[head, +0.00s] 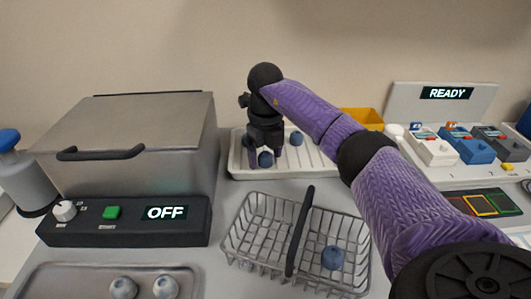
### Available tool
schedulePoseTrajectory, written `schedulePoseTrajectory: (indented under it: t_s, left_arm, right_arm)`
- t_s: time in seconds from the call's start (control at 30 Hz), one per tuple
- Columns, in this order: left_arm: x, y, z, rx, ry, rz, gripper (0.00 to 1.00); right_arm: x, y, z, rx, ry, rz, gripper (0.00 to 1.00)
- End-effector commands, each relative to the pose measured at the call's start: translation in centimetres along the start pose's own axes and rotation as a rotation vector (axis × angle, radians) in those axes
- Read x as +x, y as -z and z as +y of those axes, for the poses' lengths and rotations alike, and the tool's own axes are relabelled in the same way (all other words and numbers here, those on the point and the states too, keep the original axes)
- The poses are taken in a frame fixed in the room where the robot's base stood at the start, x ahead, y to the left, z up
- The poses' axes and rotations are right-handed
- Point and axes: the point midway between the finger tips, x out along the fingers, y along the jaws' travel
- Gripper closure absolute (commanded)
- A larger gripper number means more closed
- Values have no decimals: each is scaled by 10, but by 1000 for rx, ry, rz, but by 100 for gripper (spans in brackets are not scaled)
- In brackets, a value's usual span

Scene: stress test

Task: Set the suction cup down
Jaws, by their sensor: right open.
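My right gripper (265,155) reaches down over the white ribbed tray (318,158) at the back middle. Its jaws are open. A small dark-blue round piece (265,159), which looks like the suction cup, sits low between the fingers, partly hidden by them; I cannot tell if a finger touches it. It appears to rest on the tray. My left gripper is not in view.
A wire basket (250,235) with a dark handle holds one blue piece (333,257). A lidded machine (125,220) reading OFF stands left. A yellow bin (362,115) and a READY station (440,100) are at right.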

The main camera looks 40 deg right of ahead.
Motion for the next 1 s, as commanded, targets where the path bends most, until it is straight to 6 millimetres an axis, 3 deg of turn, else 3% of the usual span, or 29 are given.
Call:
schedulePoseTrajectory:
  t_s: [0.17, 0.4, 0.53, 0.67, 1.0]
  left_arm:
    - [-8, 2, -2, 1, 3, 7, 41]
    - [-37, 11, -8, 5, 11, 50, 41]
    - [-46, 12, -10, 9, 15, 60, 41]
    - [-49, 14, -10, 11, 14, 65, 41]
    - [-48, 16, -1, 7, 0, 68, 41]
  right_arm:
    - [-18, 0, 0, 0, 0, -4, 17]
    - [-90, 0, 0, 0, -1, -6, 17]
    - [-114, 0, 0, 0, -1, -3, 17]
    - [-124, 0, 0, 1, -1, -1, 17]
    - [-123, 0, 0, 1, -1, 0, 17]
